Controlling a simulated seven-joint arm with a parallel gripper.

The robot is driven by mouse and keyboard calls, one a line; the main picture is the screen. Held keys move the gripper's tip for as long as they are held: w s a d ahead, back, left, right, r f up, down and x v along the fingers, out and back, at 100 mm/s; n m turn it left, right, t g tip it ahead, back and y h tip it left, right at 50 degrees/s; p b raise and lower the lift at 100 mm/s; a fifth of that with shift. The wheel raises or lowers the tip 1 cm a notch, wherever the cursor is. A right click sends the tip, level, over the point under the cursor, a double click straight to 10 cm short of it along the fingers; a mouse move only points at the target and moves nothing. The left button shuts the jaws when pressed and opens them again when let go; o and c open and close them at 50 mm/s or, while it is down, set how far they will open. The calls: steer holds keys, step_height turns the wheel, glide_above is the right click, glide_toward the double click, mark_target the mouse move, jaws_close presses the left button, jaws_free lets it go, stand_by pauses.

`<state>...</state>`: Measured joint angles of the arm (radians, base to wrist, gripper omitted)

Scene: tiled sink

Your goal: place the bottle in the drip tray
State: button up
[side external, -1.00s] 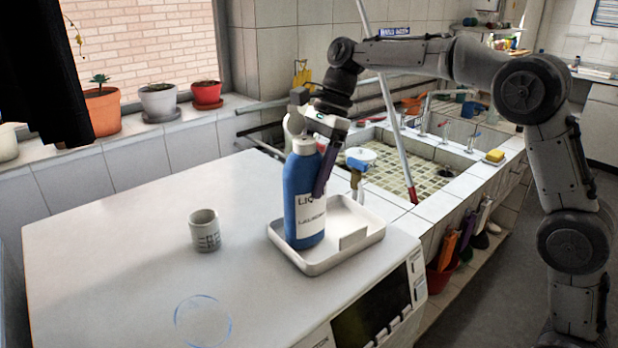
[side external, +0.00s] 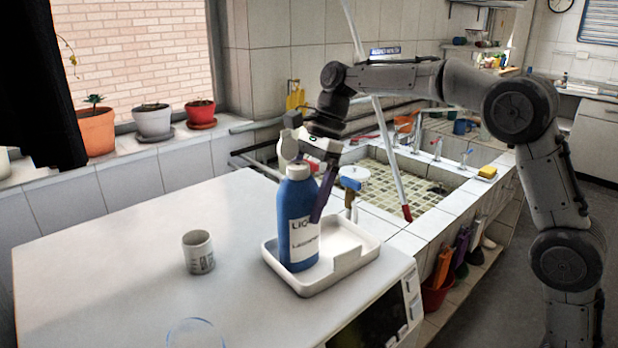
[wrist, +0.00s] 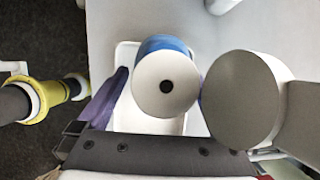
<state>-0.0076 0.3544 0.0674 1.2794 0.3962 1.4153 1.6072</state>
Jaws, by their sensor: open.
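The blue bottle (side external: 298,222) with a white cap and white label stands upright in the white drip tray (side external: 345,263), toward its left side. In the wrist view the cap of the bottle (wrist: 166,84) faces the camera, with the pale tray (wrist: 125,62) beneath. My gripper (side external: 310,197) is open and low at the bottle's upper body. One purple finger shows just right of the bottle, and at its left in the wrist view. The other finger is hidden. I cannot tell whether the visible finger touches the bottle.
A white printed cup (side external: 198,252) stands left of the tray on the pale worktop (side external: 110,265). A clear round outline (side external: 190,335) lies near the front edge. The tiled sink (side external: 400,190) is behind right, with a slanted pole (side external: 390,145). Open worktop lies left.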

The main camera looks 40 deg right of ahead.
steer(key=v, duration=1.2)
steer(key=s+n+t+h, duration=0.1)
steer(key=s+n, duration=0.3)
steer(key=s, duration=0.2)
steer(key=s+d+f+n+t+h, duration=0.1)
steer(key=s+d+f+n+t, duration=0.1)
steer(key=s+f+n, duration=0.5)
steer(key=s+d+f+n+t+h, duration=0.2)
steer(key=s+f+n, duration=0.6)
steer(key=s, duration=0.8)
steer(key=shift+s+f+h, duration=0.3)
steer(key=shift+s, duration=0.05)
stand_by(0.5)
